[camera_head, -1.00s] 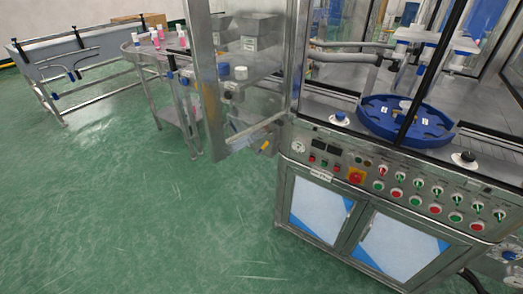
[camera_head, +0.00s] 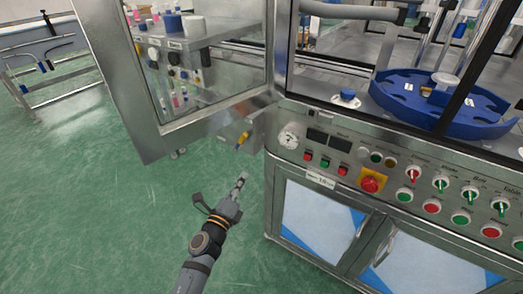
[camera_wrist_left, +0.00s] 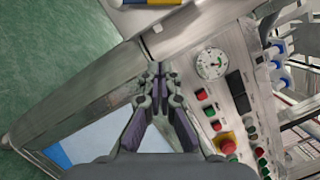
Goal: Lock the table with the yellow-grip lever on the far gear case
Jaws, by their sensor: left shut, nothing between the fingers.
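A small yellow-grip lever (camera_head: 243,138) sticks out at the left side of the machine, below the glass door frame. Part of a yellow piece (camera_wrist_left: 150,2) shows at the top edge of the left wrist view; I cannot tell for sure that it is the same lever. My left gripper (camera_head: 240,179) is shut and empty, over the green floor in the head view, below the lever and apart from it. In the left wrist view its fingertips (camera_wrist_left: 157,68) are together in front of the cabinet. My right gripper is not in view.
A control panel with a gauge (camera_head: 289,135), a red stop knob (camera_head: 370,184) and several buttons is right of my left gripper. The open glass door (camera_head: 128,75) hangs at the upper left. A blue turntable (camera_head: 415,98) sits inside the machine.

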